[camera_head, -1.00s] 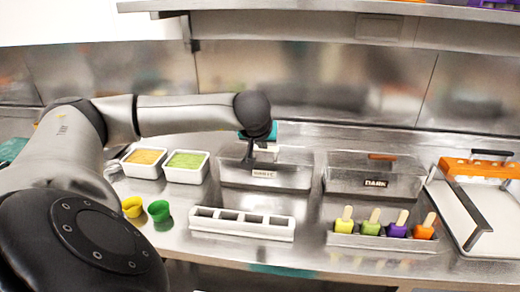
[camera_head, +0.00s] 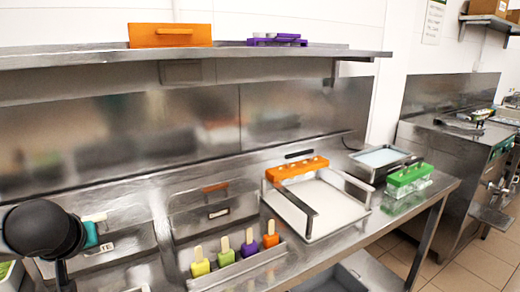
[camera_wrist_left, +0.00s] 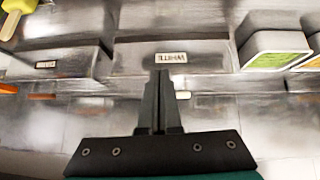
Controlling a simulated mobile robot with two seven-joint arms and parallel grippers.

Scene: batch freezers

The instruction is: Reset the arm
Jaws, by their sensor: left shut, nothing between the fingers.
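My left arm comes in at the left edge of the head view, with its dark wrist and left gripper (camera_head: 63,275) pointing down in front of a steel bin (camera_head: 125,262) whose label is partly covered. In the left wrist view the two black fingers (camera_wrist_left: 159,85) are closed together with nothing between them. Their tips are just below the bin's label, which reads WHITE (camera_wrist_left: 171,59) upside down. My right gripper is in neither view.
A second labelled bin (camera_head: 215,203) stands beside it. In front, a rack holds several coloured popsicles (camera_head: 226,257). To the right are a white tray with an orange mold (camera_head: 297,169), a steel basin (camera_head: 382,157) and a green mold (camera_head: 411,175). A shelf (camera_head: 90,59) overhangs the counter.

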